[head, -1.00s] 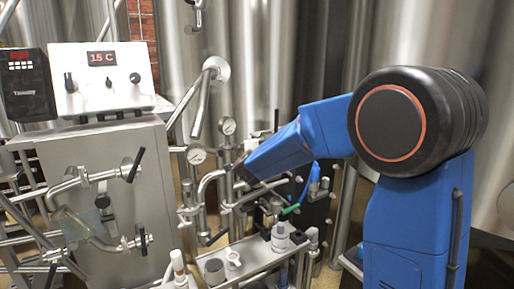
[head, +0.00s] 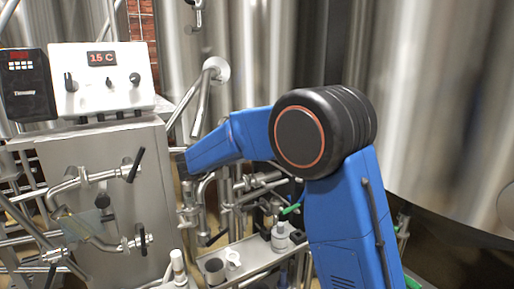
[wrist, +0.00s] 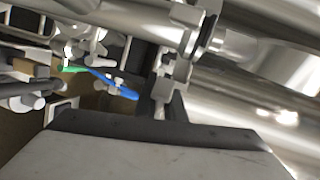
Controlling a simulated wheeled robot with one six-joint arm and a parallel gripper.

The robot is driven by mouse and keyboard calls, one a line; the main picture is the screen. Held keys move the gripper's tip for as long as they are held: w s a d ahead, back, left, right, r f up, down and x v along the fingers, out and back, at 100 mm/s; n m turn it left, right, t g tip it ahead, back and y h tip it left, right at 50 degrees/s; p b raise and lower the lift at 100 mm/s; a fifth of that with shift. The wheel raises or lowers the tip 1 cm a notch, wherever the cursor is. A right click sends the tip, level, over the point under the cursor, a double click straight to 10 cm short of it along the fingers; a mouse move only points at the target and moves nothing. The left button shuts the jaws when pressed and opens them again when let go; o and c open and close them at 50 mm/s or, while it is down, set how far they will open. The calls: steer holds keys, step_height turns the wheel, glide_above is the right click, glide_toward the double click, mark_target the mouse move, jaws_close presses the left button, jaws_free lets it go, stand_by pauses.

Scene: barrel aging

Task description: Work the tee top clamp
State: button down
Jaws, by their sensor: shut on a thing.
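In the wrist view my gripper (wrist: 170,108) reaches up from the bottom edge, its dark finger against a small metal part of the tee top clamp (wrist: 178,72). It is shut on that part. The clamp sits on shiny steel pipework, with a ring-like joint just above it. The exact grip and the far finger are hard to make out. In the head view my blue arm reaches left to the pipes beside the steel cabinet; its own links hide the gripper and clamp there.
The steel cabinet (head: 105,210) with valves and a control box (head: 103,80) stands left. Large tanks (head: 440,80) stand behind. A shelf (head: 250,262) with a white bottle (head: 280,238) and a metal cup (head: 214,271) lies below.

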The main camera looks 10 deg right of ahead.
steer(key=c, duration=1.8)
jaws_free()
steer(key=shift+c, duration=0.2)
steer(key=v, duration=0.7)
